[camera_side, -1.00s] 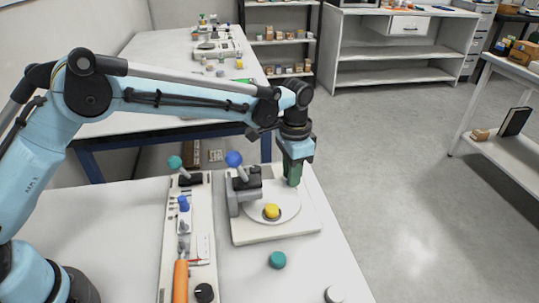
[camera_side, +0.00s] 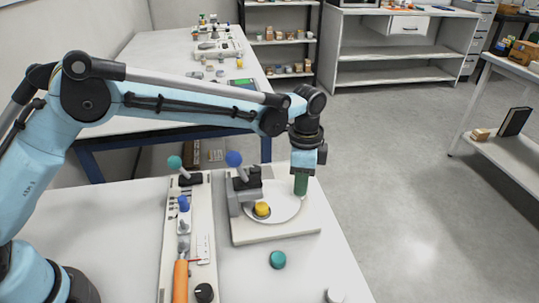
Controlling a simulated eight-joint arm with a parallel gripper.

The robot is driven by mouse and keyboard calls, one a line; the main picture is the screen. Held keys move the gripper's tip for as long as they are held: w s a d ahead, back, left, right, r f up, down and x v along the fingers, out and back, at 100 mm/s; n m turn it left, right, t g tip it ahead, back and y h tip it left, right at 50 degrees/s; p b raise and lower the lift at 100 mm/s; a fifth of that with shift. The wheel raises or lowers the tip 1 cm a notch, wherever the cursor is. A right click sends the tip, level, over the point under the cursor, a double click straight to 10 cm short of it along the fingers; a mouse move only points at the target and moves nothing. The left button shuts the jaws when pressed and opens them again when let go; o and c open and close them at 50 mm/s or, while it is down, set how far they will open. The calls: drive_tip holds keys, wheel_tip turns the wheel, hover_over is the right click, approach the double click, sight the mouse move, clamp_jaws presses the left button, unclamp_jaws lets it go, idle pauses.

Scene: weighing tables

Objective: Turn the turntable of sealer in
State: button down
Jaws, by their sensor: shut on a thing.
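The sealer (camera_side: 236,198) is a grey press with a blue ball-topped lever, on a white base plate at the right of the near table. Its turntable (camera_side: 283,213) is a round white disc. A yellow-topped piece (camera_side: 262,209) sits on the disc's left part, close beside the grey press. A green upright post (camera_side: 300,185) stands at the disc's right rear side. My gripper (camera_side: 301,173) points down over that side and is shut on the post's upper part. The jaws hide the post's top.
A long white board (camera_side: 203,248) with a teal-knobbed lever, blue parts and an orange handle lies left of the sealer. A teal round piece (camera_side: 278,259) and a white one (camera_side: 335,295) lie in front. Another table stands behind.

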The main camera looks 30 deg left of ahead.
drive_tip(key=shift+s+d+m, duration=0.45)
drive_tip(key=shift+d+m, duration=0.2)
drive_tip(key=shift+m, duration=0.55)
drive_tip(key=shift+s+d+m, duration=0.25)
drive_tip(key=shift+s+m, duration=0.15)
drive_tip(key=shift+m, duration=0.35)
drive_tip(key=shift+s+d+m, duration=0.25)
drive_tip(key=shift+s+m, duration=0.15)
drive_tip(key=shift+m, duration=0.35)
drive_tip(key=shift+s+d+m, duration=0.25)
drive_tip(key=shift+s+m, duration=0.45)
drive_tip(key=shift+m, duration=0.5)
drive_tip(key=shift+s+d+m, duration=0.1)
drive_tip(key=shift+s+m, duration=0.65)
drive_tip(key=shift+m, duration=0.45)
drive_tip(key=shift+s, duration=0.2)
drive_tip(key=c, duration=1)
unclamp_jaws()
drive_tip(key=shift+w, duration=0.1)
wheel_tip(320, 180, up, 12)
drive_tip(key=shift+r, duration=0.1)
